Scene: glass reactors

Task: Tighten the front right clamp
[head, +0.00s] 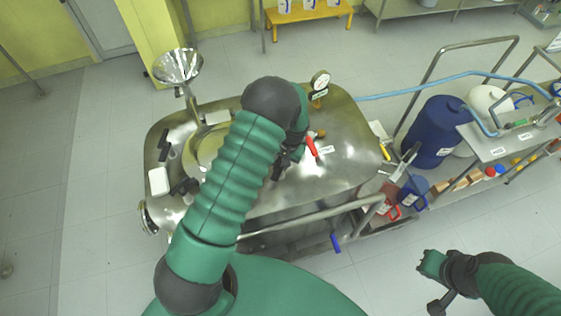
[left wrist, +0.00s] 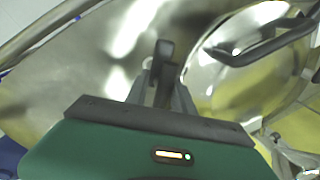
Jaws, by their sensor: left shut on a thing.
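A steel vessel (head: 340,130) has a round lid (head: 208,150) on its left part, mostly behind my left arm. My left gripper (head: 281,165) points down at the lid's right side. In the left wrist view its fingers (left wrist: 163,95) are shut on a dark clamp handle (left wrist: 165,50), which stands up between them. The lower part of this clamp is hidden. Another dark handle (left wrist: 262,45) crosses the shiny lid (left wrist: 240,70). Dark clamp handles also show at the front left (head: 185,187) and back left (head: 163,142) of the lid. My right gripper (head: 436,266) is apart, over the floor; its jaws are unclear.
A rail (head: 300,217) runs along the front. A blue drum (head: 437,130) stands at right.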

